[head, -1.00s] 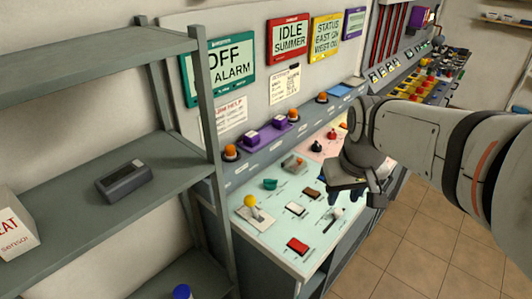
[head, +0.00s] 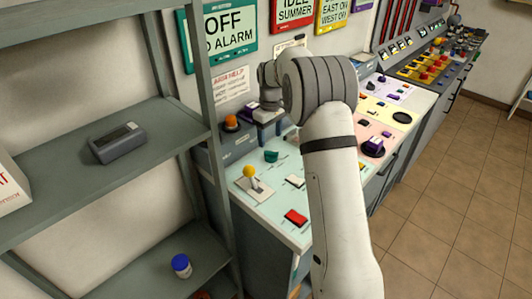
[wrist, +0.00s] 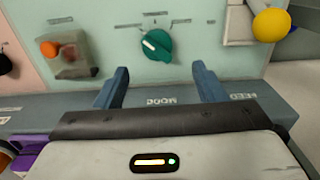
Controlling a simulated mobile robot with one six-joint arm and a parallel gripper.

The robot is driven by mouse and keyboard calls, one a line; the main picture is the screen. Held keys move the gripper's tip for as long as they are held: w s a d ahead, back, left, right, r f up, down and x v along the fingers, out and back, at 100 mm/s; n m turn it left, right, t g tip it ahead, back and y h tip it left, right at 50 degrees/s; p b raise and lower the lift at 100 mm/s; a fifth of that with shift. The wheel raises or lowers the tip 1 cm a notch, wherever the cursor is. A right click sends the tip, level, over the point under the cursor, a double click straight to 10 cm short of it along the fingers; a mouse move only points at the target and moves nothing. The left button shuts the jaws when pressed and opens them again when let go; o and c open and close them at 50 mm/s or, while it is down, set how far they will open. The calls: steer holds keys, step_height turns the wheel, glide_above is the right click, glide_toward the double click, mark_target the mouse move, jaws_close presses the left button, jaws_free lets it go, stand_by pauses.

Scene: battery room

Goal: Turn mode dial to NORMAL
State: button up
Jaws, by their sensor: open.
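The mode dial is a round teal knob on the pale green panel in the head view (head: 271,156), and it also shows in the wrist view (wrist: 157,45). Its white pointer mark lies on the left side in the wrist view. Small labels around it are too small to read. A MODE label shows upside down on the panel's grey edge. My gripper (wrist: 160,78) is open and empty. Its two blue fingers point toward the dial, one to each side, apart from it.
A lever with a yellow ball (wrist: 271,24) stands right of the dial in the wrist view. A grey box with an orange button (wrist: 68,52) is to the left. A grey shelf (head: 145,190) stands left.

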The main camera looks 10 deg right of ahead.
mark_target(271, 152)
steer(key=f, duration=0.5)
steer(key=f+p, duration=0.1)
steer(key=f, duration=0.1)
steer(key=shift+d+f, duration=0.25)
steer(key=shift+f, duration=0.15)
steer(key=shift+c, duration=0.2)
steer(key=c, duration=0.9)
steer(key=shift+c, duration=0.2)
